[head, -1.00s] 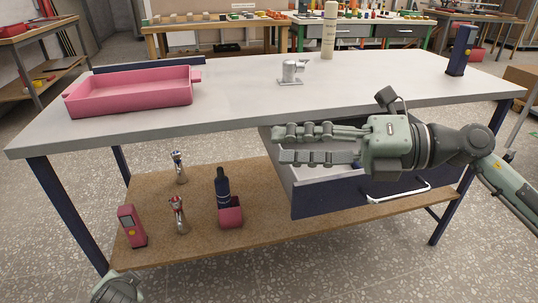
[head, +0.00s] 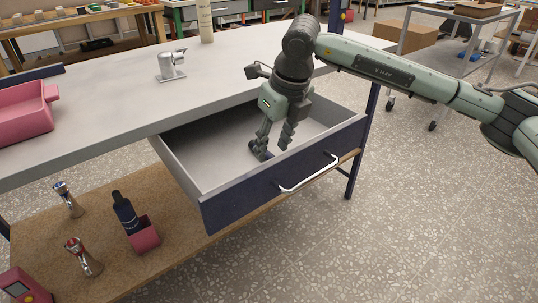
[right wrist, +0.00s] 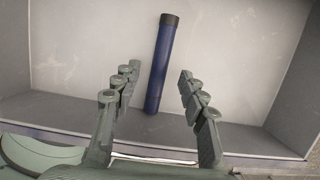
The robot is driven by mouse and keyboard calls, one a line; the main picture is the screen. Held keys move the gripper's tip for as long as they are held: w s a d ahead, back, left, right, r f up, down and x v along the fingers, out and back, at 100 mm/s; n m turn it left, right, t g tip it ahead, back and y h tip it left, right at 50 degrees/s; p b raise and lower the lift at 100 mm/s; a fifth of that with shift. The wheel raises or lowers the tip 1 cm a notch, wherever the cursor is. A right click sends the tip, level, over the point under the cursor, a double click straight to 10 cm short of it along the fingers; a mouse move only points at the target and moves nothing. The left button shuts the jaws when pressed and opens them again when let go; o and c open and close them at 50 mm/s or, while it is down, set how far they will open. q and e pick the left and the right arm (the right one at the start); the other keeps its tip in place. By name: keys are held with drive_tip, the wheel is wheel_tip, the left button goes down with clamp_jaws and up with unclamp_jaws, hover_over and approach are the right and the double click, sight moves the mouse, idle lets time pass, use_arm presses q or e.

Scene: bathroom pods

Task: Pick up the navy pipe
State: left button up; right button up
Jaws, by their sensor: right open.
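The navy pipe (right wrist: 160,66) lies in the open drawer (head: 190,173), a dark blue cylinder with a black end, seen in the right wrist view. In the head view only a small dark blue bit (head: 255,149) shows by the fingers; the rest is hidden. My right gripper (head: 272,147) points down into the drawer, open and empty. In the right wrist view its fingers (right wrist: 160,73) stand on either side of the pipe, with gaps on both sides. My left gripper is out of view.
The drawer's front (head: 245,193) with its white handle (head: 310,176) and side walls surround the fingers. The grey worktop (head: 110,100) overhangs the drawer's back, holding a pink tray (head: 25,112) and a metal faucet (head: 171,66). Bottles and fittings stand on the lower shelf (head: 175,215).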

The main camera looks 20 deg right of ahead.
drive_tip(key=shift+x, duration=1.05)
clamp_jaws()
drive_tip(key=shift+r, duration=0.1)
